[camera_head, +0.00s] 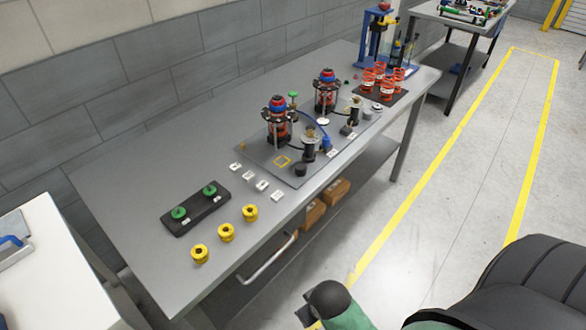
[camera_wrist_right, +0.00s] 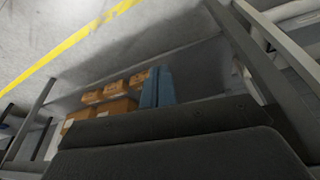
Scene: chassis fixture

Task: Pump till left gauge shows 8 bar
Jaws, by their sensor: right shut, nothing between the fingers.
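On the workbench a grey plate (camera_head: 258,158) carries two upright units with red and blue tops. One unit (camera_head: 278,121) is nearer and the other unit (camera_head: 326,90) is farther back. A dark post-like fitting (camera_head: 309,143) stands right of the nearer unit, and a similar fitting (camera_head: 355,112) stands right of the farther one. A blue hose (camera_head: 312,122) runs between the units. I cannot make out a gauge dial or reading. My left gripper is not in view.
The bench (camera_head: 130,185) also holds a black block with green knobs (camera_head: 195,208), yellow knobs (camera_head: 226,232), white tags and red springs (camera_head: 388,85). Cardboard boxes (camera_wrist_right: 117,88) sit on the shelf below.

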